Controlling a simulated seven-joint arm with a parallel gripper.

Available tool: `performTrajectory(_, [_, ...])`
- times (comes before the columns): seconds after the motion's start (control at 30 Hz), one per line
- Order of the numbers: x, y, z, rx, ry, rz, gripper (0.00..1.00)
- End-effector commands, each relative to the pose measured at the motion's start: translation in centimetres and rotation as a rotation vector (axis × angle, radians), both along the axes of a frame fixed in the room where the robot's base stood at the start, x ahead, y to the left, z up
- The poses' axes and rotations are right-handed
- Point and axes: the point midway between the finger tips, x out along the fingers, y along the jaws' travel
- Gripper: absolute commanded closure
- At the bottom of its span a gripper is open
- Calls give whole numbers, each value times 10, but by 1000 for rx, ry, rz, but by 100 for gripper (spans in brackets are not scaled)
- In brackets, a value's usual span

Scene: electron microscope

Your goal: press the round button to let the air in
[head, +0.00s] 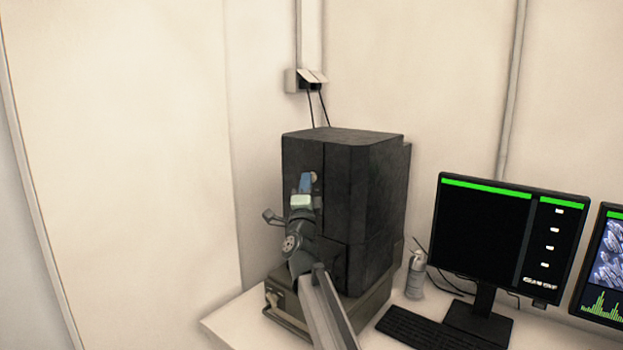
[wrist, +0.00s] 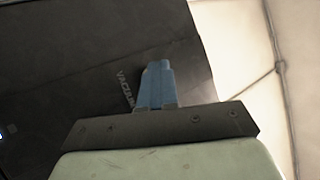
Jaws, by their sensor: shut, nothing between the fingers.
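The microscope (head: 370,190) is a tall black box on the desk. A small round tan button (head: 314,176) shows on its front, partly covered by my gripper. My gripper (head: 306,177) has blue fingers, shut and empty, with their tips at or very close to the button; I cannot tell whether they touch. In the wrist view the shut fingers (wrist: 157,66) point at the dark front panel, beside pale lettering that seems to read "VACUUM" (wrist: 125,88). There the button is mostly hidden behind the fingertips.
A grey base (head: 375,302) with a front handle carries the microscope. A monitor (head: 485,235), a keyboard (head: 425,328) and a small bottle (head: 415,275) stand to the right. A wall socket (head: 306,80) with cables is above. Bare wall lies to the left.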

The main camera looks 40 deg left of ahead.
Motion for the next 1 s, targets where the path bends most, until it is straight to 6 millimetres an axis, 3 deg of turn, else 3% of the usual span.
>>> performTrajectory(1.0, [-15, 0, 0, 1, 0, -1, 100])
